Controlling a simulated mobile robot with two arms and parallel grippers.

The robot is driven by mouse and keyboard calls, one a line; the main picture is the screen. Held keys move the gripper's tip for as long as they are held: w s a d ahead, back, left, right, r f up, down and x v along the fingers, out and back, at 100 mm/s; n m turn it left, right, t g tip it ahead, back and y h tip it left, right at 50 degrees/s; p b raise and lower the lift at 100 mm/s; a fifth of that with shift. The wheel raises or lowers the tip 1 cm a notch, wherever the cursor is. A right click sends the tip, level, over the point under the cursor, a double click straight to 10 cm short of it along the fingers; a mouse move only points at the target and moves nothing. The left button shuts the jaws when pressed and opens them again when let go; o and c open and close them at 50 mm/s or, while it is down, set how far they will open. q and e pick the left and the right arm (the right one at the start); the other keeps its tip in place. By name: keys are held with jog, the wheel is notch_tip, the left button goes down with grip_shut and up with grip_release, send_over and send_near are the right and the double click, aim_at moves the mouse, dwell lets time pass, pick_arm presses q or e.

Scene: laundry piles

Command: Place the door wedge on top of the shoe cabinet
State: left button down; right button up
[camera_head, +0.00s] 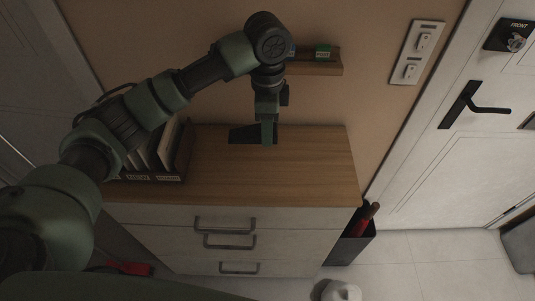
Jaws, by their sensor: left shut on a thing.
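The shoe cabinet (300,180) has a wooden top and a pale front with dark drawer handles. The dark door wedge (240,135) shows against the back middle of its top. My left gripper (267,142) points down and is shut on the wedge, covering part of it. I cannot tell whether the wedge touches the cabinet top or is slightly above it. My right gripper is not in view.
A dark holder (155,177) with upright folders stands on the cabinet's left. A small wall shelf (315,69) holds a green item. A dark bin (350,247) stands right of the cabinet. The right half of the top is clear.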

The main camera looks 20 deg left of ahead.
pick_arm(q)
send_over(267, 164)
notch_tip(267, 164, down, 6)
jog(key=shift+r+p, duration=0.1)
jog(key=shift+p, duration=0.2)
jog(key=shift+f+p, duration=0.35)
jog(key=shift+f, duration=2.3)
jog(key=shift+f, duration=0.1)
jog(key=c, duration=0.9)
grip_release()
jog(key=shift+o, duration=0.2)
notch_tip(267, 164, up, 12)
jog(key=shift+d+r+b, duration=0.1)
jog(key=shift+r+b, duration=0.05)
jog(key=shift+b, duration=1.05)
